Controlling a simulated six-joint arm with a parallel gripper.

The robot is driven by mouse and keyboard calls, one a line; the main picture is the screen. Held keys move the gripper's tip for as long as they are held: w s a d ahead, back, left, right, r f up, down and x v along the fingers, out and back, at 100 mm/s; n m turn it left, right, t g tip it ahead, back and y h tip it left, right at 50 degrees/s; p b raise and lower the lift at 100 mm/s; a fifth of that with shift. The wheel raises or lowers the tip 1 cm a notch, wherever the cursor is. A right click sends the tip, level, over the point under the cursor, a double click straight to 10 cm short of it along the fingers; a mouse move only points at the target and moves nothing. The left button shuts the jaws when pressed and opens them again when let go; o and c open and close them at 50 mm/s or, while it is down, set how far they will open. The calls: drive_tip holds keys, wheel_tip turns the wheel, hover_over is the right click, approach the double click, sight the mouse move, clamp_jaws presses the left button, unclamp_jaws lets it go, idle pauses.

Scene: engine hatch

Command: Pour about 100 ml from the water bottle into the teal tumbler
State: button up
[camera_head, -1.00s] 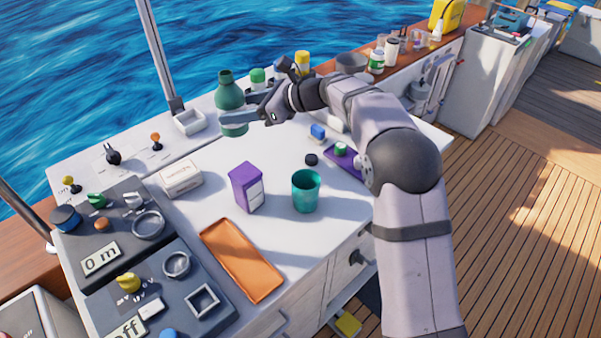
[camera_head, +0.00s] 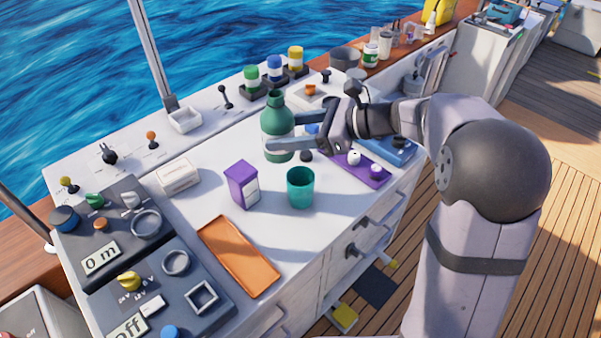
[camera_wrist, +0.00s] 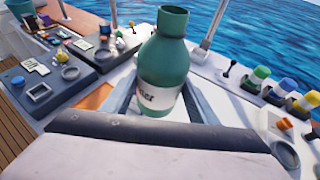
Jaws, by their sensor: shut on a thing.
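The water bottle (camera_head: 277,124) is dark green with a pale label band and an open-looking neck. My gripper (camera_head: 284,145) is shut on its lower body and holds it upright, seemingly above the white worktop. In the wrist view the bottle (camera_wrist: 165,65) stands between my two fingers, with part of its label lettering showing. The teal tumbler (camera_head: 300,188) stands upright on the worktop, in front of and a little right of the bottle, apart from it. Its contents cannot be made out.
A purple carton (camera_head: 242,186) stands just left of the tumbler. An orange tray (camera_head: 239,257) lies in front, a white box (camera_head: 178,177) at left. A purple panel (camera_head: 362,170) is to the right.

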drive_tip(key=p, duration=0.1)
hover_over(301, 189)
drive_tip(key=s+d, duration=0.1)
drive_tip(key=s, duration=0.6)
drive_tip(key=f, duration=1.3)
drive_tip(key=shift+s+d+f, duration=0.2)
drive_tip(key=shift+d+f, duration=0.05)
drive_tip(key=shift+d, duration=0.05)
drive_tip(key=shift+r+p, duration=0.15)
drive_tip(key=shift+p, duration=0.45)
